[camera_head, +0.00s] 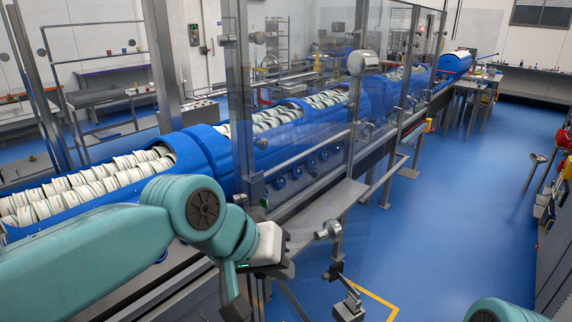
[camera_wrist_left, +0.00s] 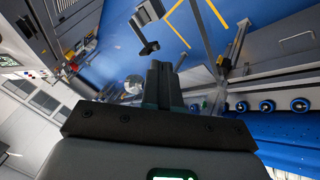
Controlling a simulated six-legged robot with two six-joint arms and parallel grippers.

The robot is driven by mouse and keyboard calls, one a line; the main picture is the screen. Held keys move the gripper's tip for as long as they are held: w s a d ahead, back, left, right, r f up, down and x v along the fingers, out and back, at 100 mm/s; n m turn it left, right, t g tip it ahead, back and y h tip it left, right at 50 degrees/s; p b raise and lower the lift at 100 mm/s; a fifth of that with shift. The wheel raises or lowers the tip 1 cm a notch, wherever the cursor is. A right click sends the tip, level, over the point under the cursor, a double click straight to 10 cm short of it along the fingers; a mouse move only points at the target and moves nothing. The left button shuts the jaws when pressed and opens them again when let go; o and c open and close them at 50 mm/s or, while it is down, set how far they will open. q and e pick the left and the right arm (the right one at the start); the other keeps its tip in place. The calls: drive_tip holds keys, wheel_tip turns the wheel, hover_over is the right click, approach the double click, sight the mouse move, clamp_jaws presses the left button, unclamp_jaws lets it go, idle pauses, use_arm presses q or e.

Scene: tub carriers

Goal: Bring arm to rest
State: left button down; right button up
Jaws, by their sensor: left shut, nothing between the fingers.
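My left arm (camera_head: 110,240) reaches in from the left, teal with a white wrist. Its dark gripper (camera_head: 284,258) is beside the conveyor's glass guard, over the grey metal ledge. In the left wrist view the gripper (camera_wrist_left: 163,70) is shut, with its two dark fingers together and nothing between them. Blue floor and metal framework show beyond the fingertips. Only a teal part of my right arm (camera_head: 503,311) shows at the bottom right edge. My right gripper is out of view.
A blue conveyor (camera_head: 205,145) filled with white tub carriers runs from the left to the far back. Clear guard panels (camera_head: 292,110) and a metal ledge (camera_head: 318,212) stand close to the left gripper. The blue floor (camera_head: 455,195) to the right is largely clear.

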use_arm(q)
drive_tip(key=a+f+n+g+y, duration=0.1)
drive_tip(key=a+f, duration=0.2)
drive_tip(key=f, duration=1.3)
drive_tip(key=a+f+n+g+y, duration=0.1)
drive_tip(key=a+f, duration=0.2)
drive_tip(key=f, duration=1.2)
use_arm(e)
drive_tip(key=c, duration=0.8)
use_arm(q)
drive_tip(key=s+a+f+n+g, duration=0.1)
drive_tip(key=s+a+f, duration=0.1)
drive_tip(key=s+f, duration=0.6)
drive_tip(key=s+a+f, duration=0.2)
drive_tip(key=s+f, duration=0.6)
drive_tip(key=shift+s+a+n+g, duration=0.3)
drive_tip(key=shift+a+n+g, duration=0.1)
